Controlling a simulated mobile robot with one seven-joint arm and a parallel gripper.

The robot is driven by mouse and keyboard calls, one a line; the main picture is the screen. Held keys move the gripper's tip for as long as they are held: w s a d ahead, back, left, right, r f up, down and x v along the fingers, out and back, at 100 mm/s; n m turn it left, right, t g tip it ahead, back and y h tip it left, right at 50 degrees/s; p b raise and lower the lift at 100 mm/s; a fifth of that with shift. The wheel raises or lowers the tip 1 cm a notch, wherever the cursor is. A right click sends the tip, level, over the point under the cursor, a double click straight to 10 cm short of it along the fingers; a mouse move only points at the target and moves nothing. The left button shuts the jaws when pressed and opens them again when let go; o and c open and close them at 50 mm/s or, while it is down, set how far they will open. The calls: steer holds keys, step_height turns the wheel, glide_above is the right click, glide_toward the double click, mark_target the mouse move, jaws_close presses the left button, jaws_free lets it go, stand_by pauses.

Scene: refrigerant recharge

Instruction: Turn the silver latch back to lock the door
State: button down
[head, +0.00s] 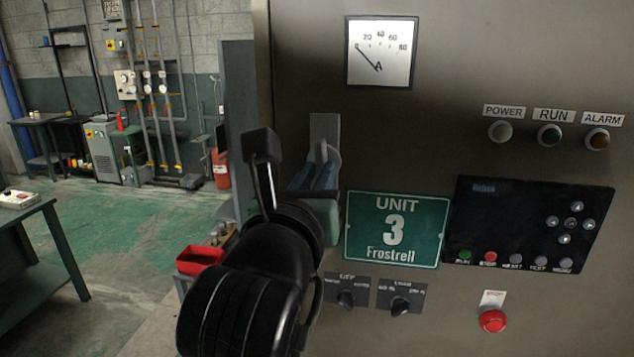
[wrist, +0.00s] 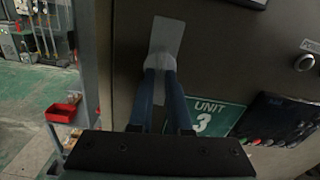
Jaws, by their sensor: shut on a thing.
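The silver latch (head: 324,132) is on the left part of the grey cabinet door (head: 420,120), just above and left of the green UNIT 3 sign (head: 397,229). Its pale backplate stands upright. In the wrist view the latch (wrist: 165,40) shows at the top centre, tilted a little in the picture. My gripper (head: 324,168) has its blue fingers at the latch's lower part, shut on its handle. In the wrist view the fingers (wrist: 160,70) meet at the lower end of the latch plate. The handle itself is mostly hidden between the fingers.
A gauge (head: 380,52), indicator lamps, a dark control panel (head: 530,235), two rotary knobs and a red button (head: 492,320) are on the cabinet front. A red bin (head: 200,260) sits left of my arm. Green floor lies open further left.

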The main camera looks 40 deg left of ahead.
steer(key=c, duration=0.9)
jaws_free()
steer(key=shift+c, duration=0.2)
steer(key=shift+s, duration=0.15)
steer(key=b+v, duration=0.8)
steer(key=shift+s+d+b, duration=0.2)
steer(key=shift+s+b, duration=0.1)
steer(key=shift+b, duration=0.05)
